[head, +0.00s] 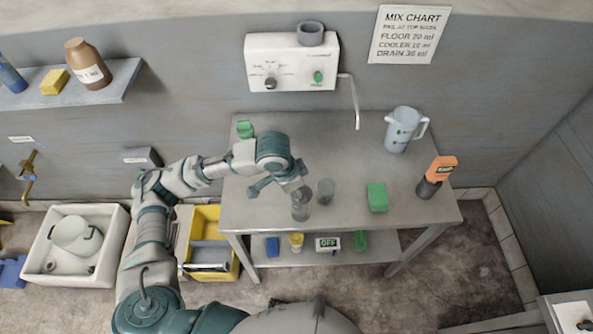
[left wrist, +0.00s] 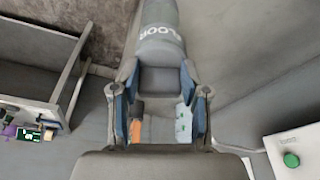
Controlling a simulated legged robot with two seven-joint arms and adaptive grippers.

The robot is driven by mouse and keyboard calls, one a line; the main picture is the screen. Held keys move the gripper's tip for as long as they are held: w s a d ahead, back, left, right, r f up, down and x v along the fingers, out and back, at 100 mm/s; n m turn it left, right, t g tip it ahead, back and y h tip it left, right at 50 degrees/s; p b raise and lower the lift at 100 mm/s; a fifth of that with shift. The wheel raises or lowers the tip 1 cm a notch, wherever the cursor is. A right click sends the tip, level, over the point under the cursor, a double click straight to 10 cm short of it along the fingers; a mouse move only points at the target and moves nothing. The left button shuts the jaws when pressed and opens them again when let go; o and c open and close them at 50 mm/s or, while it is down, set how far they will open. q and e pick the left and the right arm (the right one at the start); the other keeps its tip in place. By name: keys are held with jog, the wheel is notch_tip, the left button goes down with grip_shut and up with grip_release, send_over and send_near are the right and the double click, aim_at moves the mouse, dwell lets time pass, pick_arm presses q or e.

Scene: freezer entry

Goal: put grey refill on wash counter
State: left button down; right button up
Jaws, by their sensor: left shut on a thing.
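The grey refill, a grey bottle marked FLOOR, shows in the left wrist view (left wrist: 160,68) between my left gripper's fingers (left wrist: 160,112). In the head view my left gripper (head: 282,184) is over the front left of the steel wash counter (head: 345,160). The grey refill (head: 300,205) shows just below it, upright or nearly so. I cannot tell whether its base touches the counter top. My left gripper is shut on it. My right gripper is in neither view.
A grey cup (head: 326,190) stands close right of the refill. A green block (head: 377,197), an orange-topped bottle (head: 437,178) and a clear jug (head: 404,130) stand farther right. A dispenser (head: 292,62) with a spout hangs behind. The counter's middle is clear.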

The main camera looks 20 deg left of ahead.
pick_arm(q)
jog(key=w+a+f, duration=0.4)
jog(key=w, duration=0.3)
jog(key=shift+a+f+p, duration=0.2)
jog(key=shift+f+p, duration=0.05)
jog(key=shift+p, duration=0.1)
jog(key=c, duration=1)
grip_release()
jog(key=shift+a+f, duration=0.1)
jog(key=o, duration=0.4)
jog(key=shift+a, duration=0.15)
jog(key=shift+c, duration=0.2)
jog(key=shift+o, duration=0.3)
jog(key=shift+a, duration=0.4)
jog(key=v, duration=1.2)
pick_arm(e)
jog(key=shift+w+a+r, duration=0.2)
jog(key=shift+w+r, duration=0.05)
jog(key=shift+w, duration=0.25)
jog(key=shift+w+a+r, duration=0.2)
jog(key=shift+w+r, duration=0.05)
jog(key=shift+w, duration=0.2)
